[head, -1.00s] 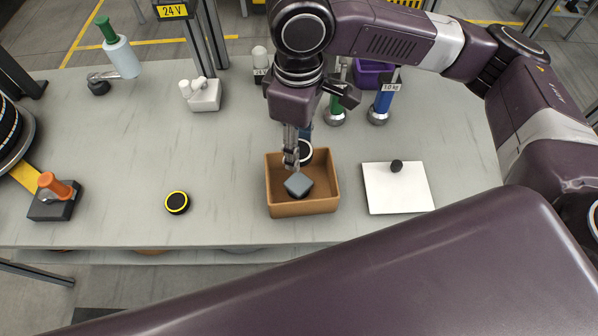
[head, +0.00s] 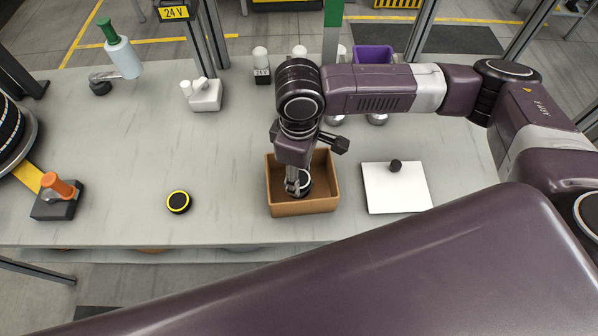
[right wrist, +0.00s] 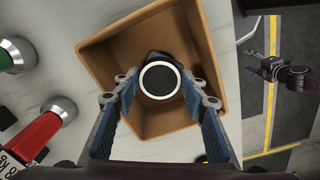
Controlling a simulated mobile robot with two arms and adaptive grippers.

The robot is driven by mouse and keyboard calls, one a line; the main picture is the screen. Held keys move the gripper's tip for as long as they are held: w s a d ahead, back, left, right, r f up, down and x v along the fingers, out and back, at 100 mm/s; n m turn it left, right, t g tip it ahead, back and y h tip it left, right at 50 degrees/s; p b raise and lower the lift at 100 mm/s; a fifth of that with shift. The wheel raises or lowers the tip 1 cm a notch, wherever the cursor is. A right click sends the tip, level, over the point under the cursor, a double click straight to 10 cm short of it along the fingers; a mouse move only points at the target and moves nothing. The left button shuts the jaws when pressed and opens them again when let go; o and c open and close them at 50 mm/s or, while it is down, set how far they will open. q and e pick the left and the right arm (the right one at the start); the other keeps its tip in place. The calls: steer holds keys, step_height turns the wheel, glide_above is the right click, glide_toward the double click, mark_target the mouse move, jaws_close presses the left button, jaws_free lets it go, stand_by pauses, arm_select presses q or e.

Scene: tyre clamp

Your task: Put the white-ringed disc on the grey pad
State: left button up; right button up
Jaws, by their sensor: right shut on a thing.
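The white-ringed disc (head: 305,182) is black with a white rim. My right gripper (head: 294,188) is shut on it, low inside the brown box (head: 310,208). In the right wrist view the disc (right wrist: 160,80) sits between the fingertips of my right gripper (right wrist: 160,92), its ringed face towards the camera. The grey pad (right wrist: 157,56) shows as a dark edge just behind the disc, mostly hidden by it. I cannot tell whether disc and pad touch. In the head view the disc and fingers cover the pad. My left gripper is not in view.
The box walls surround my right fingers. An orange-handled block (head: 54,207) is far left. Bare table lies between them.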

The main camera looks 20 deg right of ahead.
steer(key=shift+f, duration=0.1)
steer(key=o, duration=1.2)
steer(key=shift+o, duration=0.2)
step_height(320, 180, up, 12)
steer(key=b, duration=0.1)
steer(key=shift+b, duration=0.3)
